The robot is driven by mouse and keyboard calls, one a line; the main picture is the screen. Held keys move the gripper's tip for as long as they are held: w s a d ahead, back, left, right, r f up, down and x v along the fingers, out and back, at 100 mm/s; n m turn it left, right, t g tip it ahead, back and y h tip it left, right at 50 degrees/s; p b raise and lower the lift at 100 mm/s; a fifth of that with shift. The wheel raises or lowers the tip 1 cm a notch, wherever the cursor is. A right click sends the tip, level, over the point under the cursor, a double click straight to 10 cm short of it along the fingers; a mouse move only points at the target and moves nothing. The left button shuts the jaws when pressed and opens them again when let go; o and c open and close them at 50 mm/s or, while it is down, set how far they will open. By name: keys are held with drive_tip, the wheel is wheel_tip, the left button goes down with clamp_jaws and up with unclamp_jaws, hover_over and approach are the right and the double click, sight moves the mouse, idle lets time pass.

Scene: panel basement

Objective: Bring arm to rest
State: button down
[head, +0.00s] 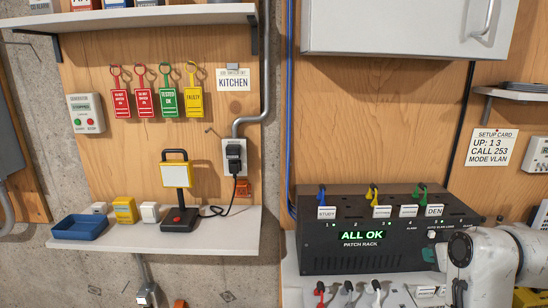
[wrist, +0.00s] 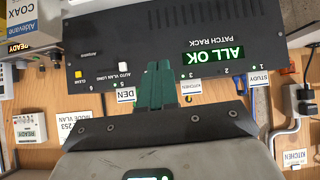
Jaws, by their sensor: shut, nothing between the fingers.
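My gripper (wrist: 156,84) shows in the wrist view as dark green fingers closed together, with nothing between them. It is in front of the black patch rack (wrist: 110,62), which appears upside down there, near the DEN label (wrist: 126,96). I cannot tell whether the fingers touch the rack. In the head view my white arm (head: 490,262) is at the lower right, in front of the right end of the patch rack (head: 330,262). The rack's display reads ALL OK.
A shelf (head: 225,232) on the left holds a blue tray (head: 80,228) and a work lamp (head: 176,190). Open wall lies between cabinet and rack.

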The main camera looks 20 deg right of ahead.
drive_tip(key=s+a+f+g, duration=0.1)
drive_tip(key=s+a+f, duration=0.2)
drive_tip(key=f, duration=0.3)
drive_tip(key=s+a+f+n+g+y, duration=0.1)
drive_tip(key=s+a+f+g, duration=0.15)
drive_tip(key=f, duration=0.25)
drive_tip(key=s+a+f+g, duration=0.1)
drive_tip(key=s+a+f, duration=0.3)
drive_tip(key=f, duration=0.2)
drive_tip(key=s+a+f+g, duration=0.1)
drive_tip(key=s+a+f, duration=0.1)
drive_tip(key=s+f, duration=0.2)
drive_tip(key=s+a+f+g+y, duration=0.1)
drive_tip(key=s+a+f, duration=0.2)
drive_tip(key=s, duration=0.5)
drive_tip(key=s+a+f+n+g, duration=0.1)
drive_tip(key=s+a+f+g, duration=0.1)
drive_tip(key=s+f, duration=0.3)
drive_tip(key=shift+s+a, duration=0.55)
drive_tip(key=shift+s, duration=0.1)
drive_tip(key=c, duration=1.8)
unclamp_jaws()
drive_tip(key=shift+f, duration=0.1)
